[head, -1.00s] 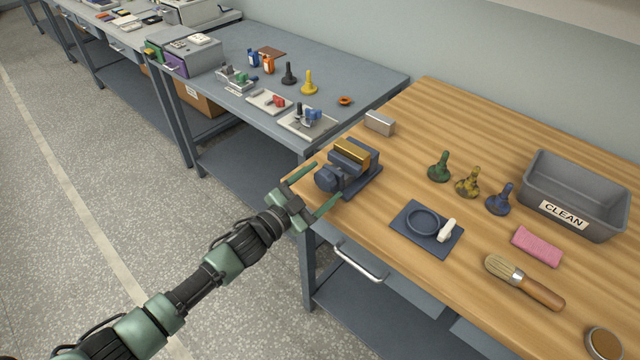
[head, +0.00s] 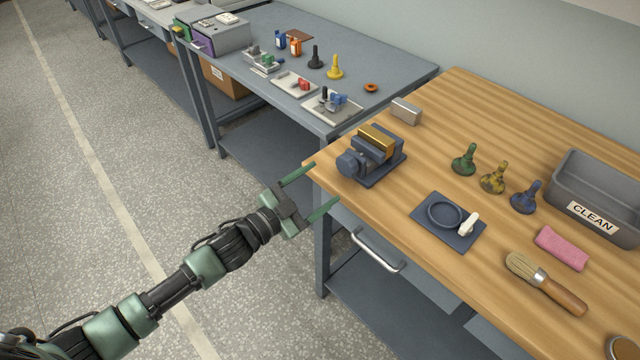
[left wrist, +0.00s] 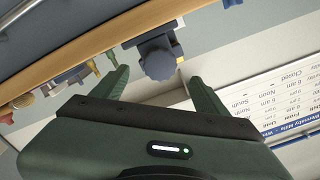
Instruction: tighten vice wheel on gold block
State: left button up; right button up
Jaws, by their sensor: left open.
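The dark blue-grey vice (head: 388,165) stands near the left corner of the wooden table. The gold block (head: 377,137) lies in its jaws; I cannot tell how firmly it is clamped. The vice's round wheel (head: 351,164) faces the table's left front edge. My left gripper (head: 324,186) is open and empty by that edge, apart from the wheel, with its fingers pointing toward the vice. In the left wrist view the wheel (left wrist: 158,62) shows ahead, between the two green fingers. My right gripper is not in view.
A silver block (head: 406,110) stands behind the vice. To the right are a dark plate with a ring (head: 424,234), green, yellow and blue bobbin-like pieces, a brush (head: 545,285), a pink cloth (head: 561,248) and a grey CLEAN bin (head: 584,185). A drawer handle (head: 376,250) juts below the table edge.

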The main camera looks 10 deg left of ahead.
aim_at(343, 169)
pick_arm(q)
jog(key=w+d+n+p, duration=0.1)
jog(key=w, duration=0.1)
jog(key=w+d+n+p, duration=0.1)
jog(key=w+d+n, duration=0.1)
jog(key=w+d+n+p, duration=0.1)
jog(key=w+n+p, duration=0.1)
jog(key=shift+d, duration=0.25)
dwell(0.3)
